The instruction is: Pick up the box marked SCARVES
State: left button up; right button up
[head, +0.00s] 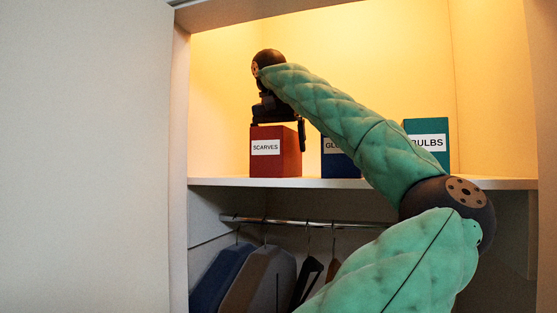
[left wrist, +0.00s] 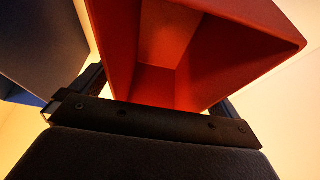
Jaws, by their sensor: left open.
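The red box marked SCARVES (head: 265,148) stands upright on the lit shelf, its white label facing out. My left gripper (head: 278,122) is directly above it, pointing down. One dark finger hangs along the box's right side; the other is mostly hidden in the head view. In the left wrist view the red box (left wrist: 215,60) shows its open, hollow top, with dark finger parts to either side of it. The jaws are open around the box's top, and I cannot tell whether they touch it. My right gripper is not in view.
A blue box (head: 333,167), its label partly covered by my arm, stands to the right, and a teal box marked BULBS (head: 427,127) beyond it. The shelf (head: 225,182) is bare left of the red box. A rail (head: 290,221) with hanging clothes runs below.

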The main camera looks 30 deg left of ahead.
pick_arm(q)
jog(key=shift+f, duration=0.1)
jog(key=c, duration=1.1)
